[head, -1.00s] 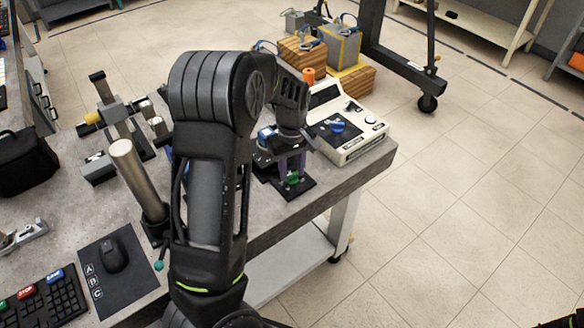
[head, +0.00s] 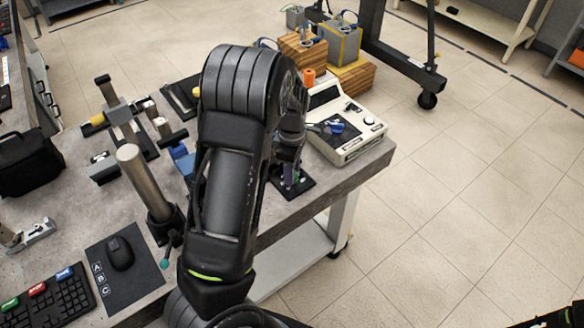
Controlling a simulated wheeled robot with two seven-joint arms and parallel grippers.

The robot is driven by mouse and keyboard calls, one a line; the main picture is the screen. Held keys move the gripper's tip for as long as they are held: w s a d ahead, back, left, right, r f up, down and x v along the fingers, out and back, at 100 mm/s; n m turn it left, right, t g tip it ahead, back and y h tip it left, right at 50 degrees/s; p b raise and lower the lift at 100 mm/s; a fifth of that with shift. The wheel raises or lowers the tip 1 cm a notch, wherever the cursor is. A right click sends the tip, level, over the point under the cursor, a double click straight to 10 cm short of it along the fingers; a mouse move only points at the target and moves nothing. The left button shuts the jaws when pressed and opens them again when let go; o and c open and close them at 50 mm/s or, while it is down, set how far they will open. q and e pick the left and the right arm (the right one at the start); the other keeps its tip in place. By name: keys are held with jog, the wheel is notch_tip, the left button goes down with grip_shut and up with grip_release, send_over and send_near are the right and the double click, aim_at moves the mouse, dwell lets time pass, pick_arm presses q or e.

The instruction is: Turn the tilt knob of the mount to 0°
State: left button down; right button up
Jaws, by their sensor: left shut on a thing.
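The mount (head: 292,178) stands on a black base plate near the right edge of the bench, in the head view. My left gripper (head: 290,150) is at the mount's upper part, pointing down. It is shut on a part of the mount, seemingly the tilt knob, but its fingertips and the contact are mostly hidden. My right gripper is not in view; only a dark bit of my right arm shows at the bottom right corner.
A white instrument (head: 352,148) with a blue knob stands right of the mount. Wooden blocks (head: 303,52) stand behind. The floor on the right is clear.

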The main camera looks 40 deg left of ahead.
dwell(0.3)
pick_arm(q)
jog(key=c, duration=1)
grip_release()
jog(key=shift+o, duration=0.2)
notch_tip(320, 180, up, 8)
jog(key=shift+f+b, duration=0.1)
jog(key=shift+b, duration=0.25)
